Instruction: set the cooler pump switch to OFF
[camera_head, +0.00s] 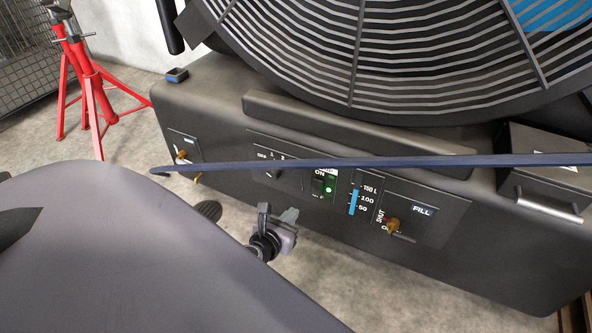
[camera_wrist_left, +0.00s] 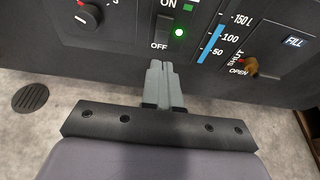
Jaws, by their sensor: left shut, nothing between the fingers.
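The cooler pump switch (camera_head: 319,185) is a dark rocker on the front panel, between the ON and OFF labels. It also shows in the left wrist view (camera_wrist_left: 164,27). A green lamp (camera_wrist_left: 179,32) is lit beside it; I cannot tell which way the rocker tilts. My left gripper (camera_head: 289,215) is shut and empty, in front of and below the switch. In the left wrist view its closed fingertips (camera_wrist_left: 159,65) point up at the panel just under the OFF label, with no clear contact. My right gripper is not in view.
A rotary knob (camera_wrist_left: 89,16) is left of the switch. A blue level gauge (camera_head: 352,202) and an orange fill valve handle (camera_head: 393,225) are right. A dark blue strip (camera_head: 400,162) crosses the head view before the panel. A red stand (camera_head: 95,85) is far left.

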